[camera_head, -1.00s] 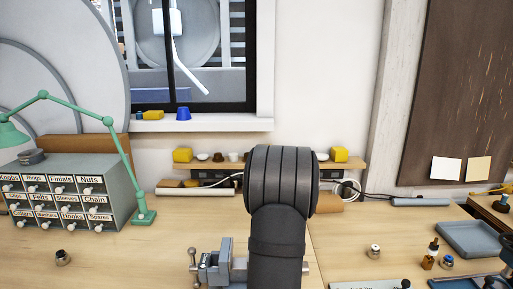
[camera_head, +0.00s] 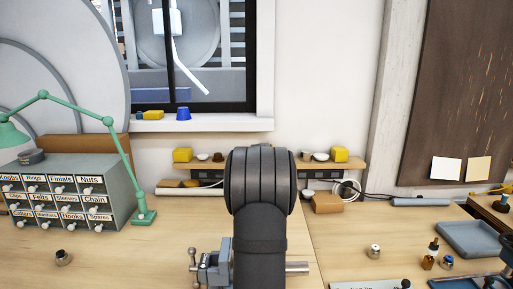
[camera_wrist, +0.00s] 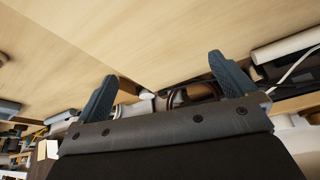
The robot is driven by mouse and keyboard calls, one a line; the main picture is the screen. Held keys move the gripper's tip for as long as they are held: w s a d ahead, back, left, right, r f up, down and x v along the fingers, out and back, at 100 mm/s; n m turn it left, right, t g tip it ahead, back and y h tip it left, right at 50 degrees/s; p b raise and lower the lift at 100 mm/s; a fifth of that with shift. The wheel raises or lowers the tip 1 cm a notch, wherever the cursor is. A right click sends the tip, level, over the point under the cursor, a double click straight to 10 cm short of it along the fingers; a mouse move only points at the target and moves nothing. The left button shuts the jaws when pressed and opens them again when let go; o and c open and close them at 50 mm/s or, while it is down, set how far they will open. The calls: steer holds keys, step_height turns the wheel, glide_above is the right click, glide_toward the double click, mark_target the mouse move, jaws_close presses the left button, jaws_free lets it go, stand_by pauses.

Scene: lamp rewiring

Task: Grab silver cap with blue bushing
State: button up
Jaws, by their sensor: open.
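A small silver cap with a blue top (camera_head: 446,262) stands on the bench at the right in the head view, beside a small amber bottle. Two other small silver caps are on the bench: one with a pale top (camera_head: 374,251) to its left, and one with a dark top (camera_head: 63,257) at the far left. My gripper (camera_wrist: 161,70) shows in the wrist view, with its two blue-grey fingers spread wide and nothing held between them. In the head view my arm hides the gripper. I cannot make out the blue-topped cap in the wrist view.
A metal vise (camera_head: 213,268) stands by my arm. The amber bottle (camera_head: 430,254), a blue-grey tray (camera_head: 470,238) and a labelled plate (camera_head: 368,285) are at the right. A drawer cabinet (camera_head: 70,200) and green lamp (camera_head: 122,165) stand left.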

stand_by(0.3)
steer(key=c, duration=0.8)
steer(key=shift+d, duration=0.1)
steer(key=m+g+h, duration=0.3)
steer(key=m, duration=0.7)
glide_above(449, 257)
steer(key=a, duration=0.2)
steer(key=f, duration=0.7)
steer(key=shift+s+f, duration=0.35)
steer(key=shift+s, duration=0.05)
steer(key=shift+x, duration=3.2)
